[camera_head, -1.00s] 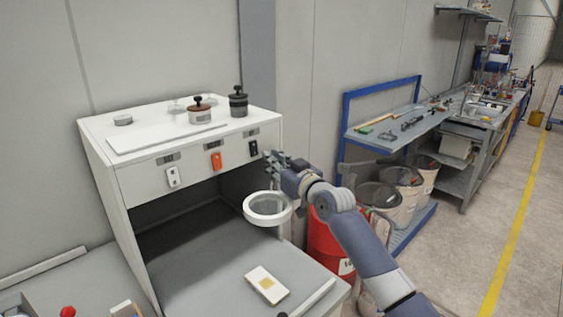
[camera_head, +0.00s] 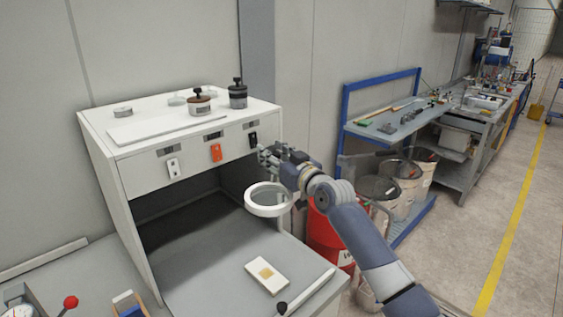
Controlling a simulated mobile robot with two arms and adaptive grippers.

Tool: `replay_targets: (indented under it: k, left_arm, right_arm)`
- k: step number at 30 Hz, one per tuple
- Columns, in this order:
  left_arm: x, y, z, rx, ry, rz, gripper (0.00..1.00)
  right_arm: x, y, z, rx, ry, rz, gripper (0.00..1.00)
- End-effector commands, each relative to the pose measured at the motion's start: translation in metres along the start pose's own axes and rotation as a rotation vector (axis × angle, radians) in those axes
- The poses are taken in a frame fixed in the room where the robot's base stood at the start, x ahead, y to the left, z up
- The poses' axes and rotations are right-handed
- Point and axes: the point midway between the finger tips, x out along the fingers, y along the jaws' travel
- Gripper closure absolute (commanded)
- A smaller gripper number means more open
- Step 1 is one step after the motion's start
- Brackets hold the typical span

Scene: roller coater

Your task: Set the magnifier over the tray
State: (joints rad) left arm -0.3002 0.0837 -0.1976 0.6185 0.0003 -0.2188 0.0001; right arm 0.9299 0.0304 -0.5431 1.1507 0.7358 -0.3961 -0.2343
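The magnifier (camera_head: 250,206) is a white ring with a clear lens, in front of the cabinet's open bay. The tray (camera_head: 281,284) is a small white plate with a tan square on it, lying on the grey bench below the ring. My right gripper (camera_head: 266,155) is above the ring, its fingers pointing left near the black switch. Its wrist is above and right of the ring. I cannot tell whether it touches the magnifier or how far the fingers are apart. My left gripper is not in view.
The white cabinet (camera_head: 135,168) has white, orange and black switches (camera_head: 252,140) on its front and jars on top. A black-knobbed lever (camera_head: 300,297) lies right of the tray. A red drum (camera_head: 322,235) stands right of the bench. A red-knobbed lever (camera_head: 69,302) is at lower left.

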Motion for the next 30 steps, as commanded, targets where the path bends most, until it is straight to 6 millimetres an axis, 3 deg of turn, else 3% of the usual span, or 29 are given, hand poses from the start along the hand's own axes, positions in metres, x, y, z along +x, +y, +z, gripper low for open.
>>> replay_targets:
  k: [8,24,30]
  left_arm:
    - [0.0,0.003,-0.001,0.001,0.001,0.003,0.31]
    - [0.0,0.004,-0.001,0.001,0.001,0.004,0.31]
    - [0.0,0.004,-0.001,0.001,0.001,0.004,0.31]
  right_arm:
    - [-0.026,0.001,0.001,0.0,-0.001,0.001,0.63]
    - [-0.1,0.0,0.002,0.001,-0.003,0.0,0.63]
    - [-0.115,0.0,0.002,0.002,-0.004,-0.001,0.63]
